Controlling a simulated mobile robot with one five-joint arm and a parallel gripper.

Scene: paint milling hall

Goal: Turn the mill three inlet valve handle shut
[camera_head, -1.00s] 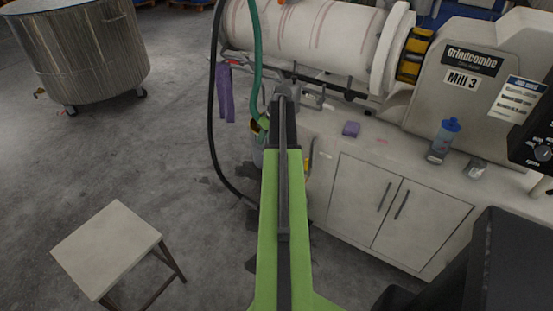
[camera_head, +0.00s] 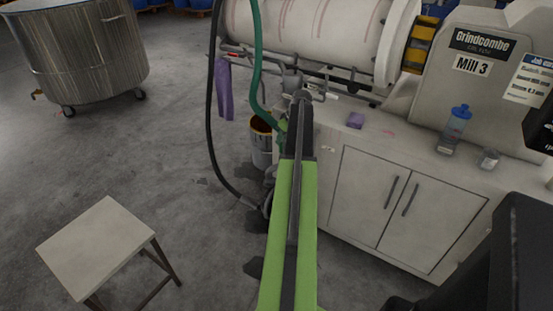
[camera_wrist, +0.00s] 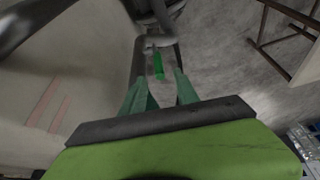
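Mill 3 (camera_head: 472,65) stands at the upper right in the head view, its pale drum (camera_head: 310,28) reaching left. In the wrist view a small bright green handle (camera_wrist: 158,66) shows between my fingers, below grey pipework (camera_wrist: 157,41). My gripper (camera_wrist: 158,52) is open, with one finger on each side of the handle and a gap visible around it. I cannot tell how far the handle is in depth. In the head view my gripper (camera_head: 302,97) is at the pipework beside the cabinet, and my arm hides most of the valve.
A green hose (camera_head: 257,60) and a black hose (camera_head: 210,100) hang left of my arm. A bucket (camera_head: 261,145) stands on the floor by the cabinet (camera_head: 400,205). A stool (camera_head: 98,245) and a steel tub (camera_head: 80,55) are at left. A purple block and blue-capped bottle (camera_head: 455,130) sit on the ledge.

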